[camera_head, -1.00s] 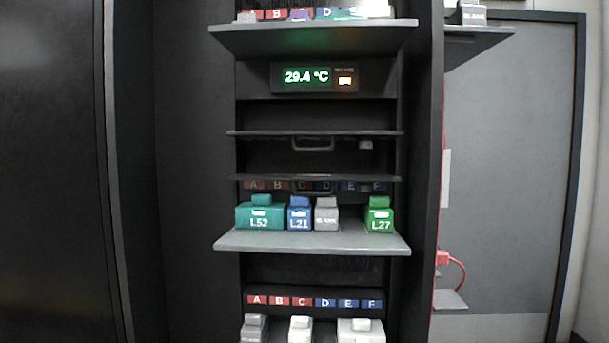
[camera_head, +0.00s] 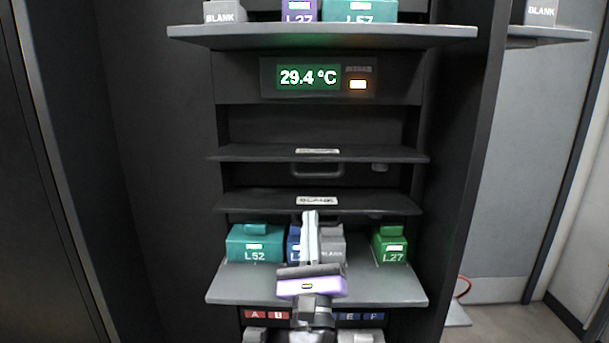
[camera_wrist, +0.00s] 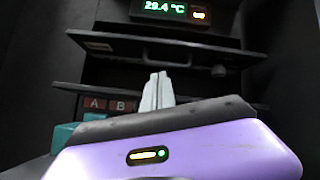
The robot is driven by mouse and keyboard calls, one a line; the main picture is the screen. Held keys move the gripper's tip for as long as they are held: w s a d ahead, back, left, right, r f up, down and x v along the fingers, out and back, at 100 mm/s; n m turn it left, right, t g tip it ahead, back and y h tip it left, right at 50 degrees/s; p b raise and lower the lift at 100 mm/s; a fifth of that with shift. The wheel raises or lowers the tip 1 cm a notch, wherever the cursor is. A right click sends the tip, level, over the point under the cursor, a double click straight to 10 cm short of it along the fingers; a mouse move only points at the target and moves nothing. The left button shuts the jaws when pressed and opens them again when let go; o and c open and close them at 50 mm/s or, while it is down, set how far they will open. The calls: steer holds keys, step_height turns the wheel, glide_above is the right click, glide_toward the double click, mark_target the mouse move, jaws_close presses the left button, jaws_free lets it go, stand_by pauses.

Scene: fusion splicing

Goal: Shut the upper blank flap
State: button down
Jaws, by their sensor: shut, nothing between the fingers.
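The upper blank flap (camera_head: 390,155) is a dark panel with a BLANK label, below the temperature display. It sticks out nearly flat from the rack, with the bay behind it uncovered. It also shows in the wrist view (camera_wrist: 200,46). The lower blank flap (camera_head: 250,202) sticks out the same way beneath it. My gripper (camera_head: 310,214) is shut and empty, its pale fingers pointing up in front of the lower flap's edge in the head view. In the wrist view, my fingertips (camera_wrist: 158,76) lie below the upper flap; I see no contact with it.
A grey shelf (camera_head: 240,285) below holds a teal L52 block (camera_head: 256,243), a blue block, a grey BLANK block (camera_head: 332,245) and a green L27 block (camera_head: 392,246). My gripper partly covers the middle ones. Another shelf (camera_head: 320,36) with blocks juts out above the display.

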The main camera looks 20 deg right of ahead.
mark_target(313, 207)
steer(key=w+d+r+m+p, duration=0.1)
steer(key=w, duration=0.1)
steer(key=w+d+r+m, duration=0.1)
steer(key=w+m, duration=0.1)
steer(key=w, duration=0.1)
steer(key=w+d+r+m+p, duration=0.1)
steer(key=w, duration=0.1)
steer(key=shift+w+r+m+g+h+p, duration=0.2)
steer(key=shift+w+m+g+h+p, duration=0.1)
steer(key=shift+w+h+p, duration=0.1)
steer(key=shift+w+d+r, duration=0.15)
steer(key=shift+w+r, duration=0.15)
steer(key=shift+w, duration=0.2)
steer(key=shift+b, duration=0.75)
